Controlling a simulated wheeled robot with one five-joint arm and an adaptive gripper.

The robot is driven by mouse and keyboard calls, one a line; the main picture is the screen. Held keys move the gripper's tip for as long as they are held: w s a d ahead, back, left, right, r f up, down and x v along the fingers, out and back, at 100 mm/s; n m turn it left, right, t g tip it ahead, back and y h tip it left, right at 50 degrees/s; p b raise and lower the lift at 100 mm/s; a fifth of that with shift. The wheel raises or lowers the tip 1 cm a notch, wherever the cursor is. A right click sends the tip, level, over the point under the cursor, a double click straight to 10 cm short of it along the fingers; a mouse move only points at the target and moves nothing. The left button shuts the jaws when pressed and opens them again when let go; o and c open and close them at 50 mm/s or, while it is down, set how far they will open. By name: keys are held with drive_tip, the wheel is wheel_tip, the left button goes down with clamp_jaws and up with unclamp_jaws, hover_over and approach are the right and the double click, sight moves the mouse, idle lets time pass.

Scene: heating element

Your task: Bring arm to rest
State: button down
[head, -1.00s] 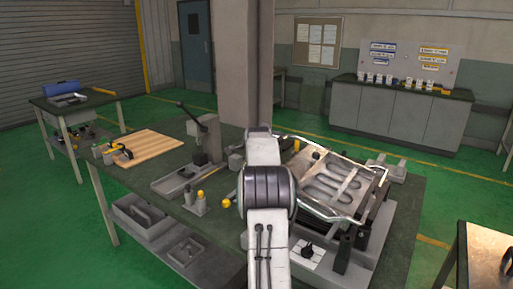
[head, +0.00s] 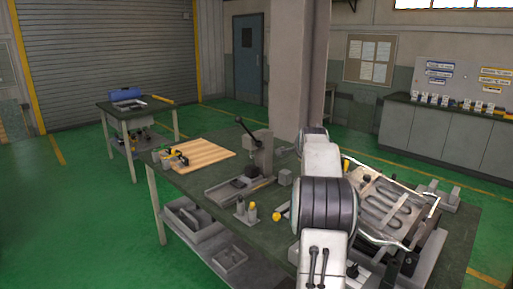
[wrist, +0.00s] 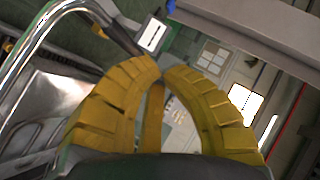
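My gripper (wrist: 161,69) shows in the wrist view as two curved yellow fingers. Their tips come together and nothing is visible held between them. In the head view my arm rises in front of the workbench (head: 185,185), and I cannot make out the gripper there. The heating element, a grey looped coil (head: 392,207), lies in a metal fixture with shiny bent rails to the right of my arm. In the wrist view a shiny rail (wrist: 38,33) curves past on the left, beside the fingers, apart from them in the picture.
The bench holds a wooden board (head: 203,153), a lever press (head: 262,150) and small yellow-topped bottles. A side table (head: 150,108) stands at the back left, grey cabinets (head: 440,130) at the back right. A pillar (head: 298,75) rises behind the bench. Green floor (head: 75,220) is clear at left.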

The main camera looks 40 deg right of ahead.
drive_tip(key=shift+a, duration=0.1)
drive_tip(key=s+a+f+n+g+y, duration=0.3)
drive_tip(key=s+a+f+n, duration=0.3)
drive_tip(key=f, duration=0.4)
drive_tip(key=s+a+f+n+g+y, duration=0.35)
drive_tip(key=s+a+f, duration=0.35)
drive_tip(key=f, duration=0.3)
drive_tip(key=s+a+n+g+y, duration=0.1)
drive_tip(key=s+a+n, duration=0.1)
drive_tip(key=s+a, duration=0.5)
drive_tip(key=s+a+r+n+y, duration=0.1)
drive_tip(key=s+a+n, duration=0.1)
drive_tip(key=a, duration=0.8)
drive_tip(key=s+a+n+g+y, duration=0.1)
drive_tip(key=s+a+n, duration=0.1)
drive_tip(key=s+a, duration=0.5)
drive_tip(key=a+r+n+t+p, duration=0.1)
drive_tip(key=a+r+n+t, duration=0.2)
drive_tip(key=a, duration=0.8)
wheel_tip(320, 180, up, 3)
drive_tip(key=shift+s+a+r+n, duration=0.1)
drive_tip(key=shift+s+a+n, duration=0.25)
drive_tip(key=shift+n, duration=0.8)
